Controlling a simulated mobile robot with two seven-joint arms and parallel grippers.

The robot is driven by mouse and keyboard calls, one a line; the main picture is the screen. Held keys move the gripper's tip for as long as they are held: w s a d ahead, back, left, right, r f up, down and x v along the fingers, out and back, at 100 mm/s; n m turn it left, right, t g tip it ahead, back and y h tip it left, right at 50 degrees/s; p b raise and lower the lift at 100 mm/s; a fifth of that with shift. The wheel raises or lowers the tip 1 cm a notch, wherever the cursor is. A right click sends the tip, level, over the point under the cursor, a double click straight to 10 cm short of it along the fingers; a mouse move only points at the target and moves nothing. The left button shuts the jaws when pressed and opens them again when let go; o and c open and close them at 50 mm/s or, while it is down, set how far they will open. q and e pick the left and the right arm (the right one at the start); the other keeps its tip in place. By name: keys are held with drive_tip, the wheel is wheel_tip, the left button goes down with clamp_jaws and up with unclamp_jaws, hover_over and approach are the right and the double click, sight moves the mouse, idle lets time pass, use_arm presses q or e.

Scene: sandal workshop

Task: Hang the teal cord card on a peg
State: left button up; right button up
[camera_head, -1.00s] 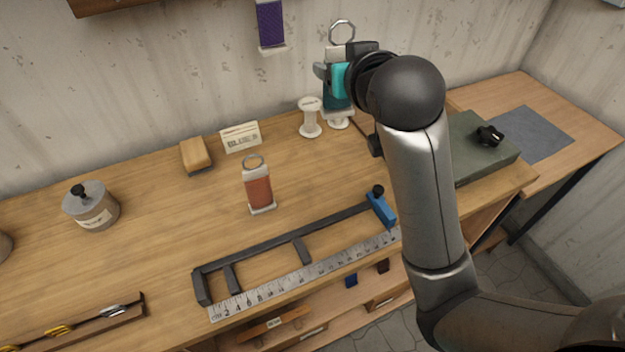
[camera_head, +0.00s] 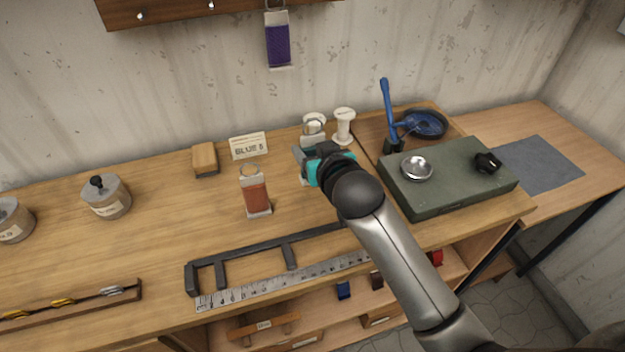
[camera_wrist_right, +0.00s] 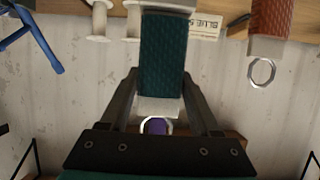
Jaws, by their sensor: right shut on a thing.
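The teal cord card is between the fingers of my right gripper (camera_head: 308,158), which is shut on it. In the right wrist view the card (camera_wrist_right: 162,58) shows a dark teal cord face, pale ends and a metal ring near the gripper. In the head view its ring stands above the fingers, and most of its face is hidden by my gripper. The card is over the bench, below the wall rail (camera_head: 175,12). Bare pegs show on that rail, one at left (camera_head: 140,16) and another (camera_head: 211,5). A purple cord card (camera_head: 278,40) hangs from the rail. My left gripper is out of view.
An orange-brown cord card (camera_head: 256,194) stands on the bench beside a label block (camera_head: 248,146). White spools (camera_head: 344,126) stand behind my gripper. A green box (camera_head: 445,185) with a metal bowl (camera_head: 417,168) is at right. A dark frame and steel ruler (camera_head: 270,288) lie in front.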

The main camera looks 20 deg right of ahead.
wheel_tip(320, 180, down, 3)
drive_tip(key=shift+f+b, duration=0.2)
drive_tip(key=shift+b, duration=0.1)
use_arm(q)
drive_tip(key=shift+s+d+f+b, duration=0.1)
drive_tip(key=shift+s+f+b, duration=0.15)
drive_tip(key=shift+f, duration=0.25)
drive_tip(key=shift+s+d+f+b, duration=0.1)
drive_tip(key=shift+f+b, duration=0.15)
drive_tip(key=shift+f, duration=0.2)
use_arm(e)
drive_tip(key=shift+f, duration=2.05)
drive_tip(key=shift+f, duration=0.1)
drive_tip(key=o, duration=1.4)
drive_tip(key=shift+f, duration=0.1)
drive_tip(key=shift+r, duration=0.3)
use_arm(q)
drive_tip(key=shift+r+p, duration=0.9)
use_arm(e)
drive_tip(key=v, duration=1.2)
drive_tip(key=shift+f, duration=0.15)
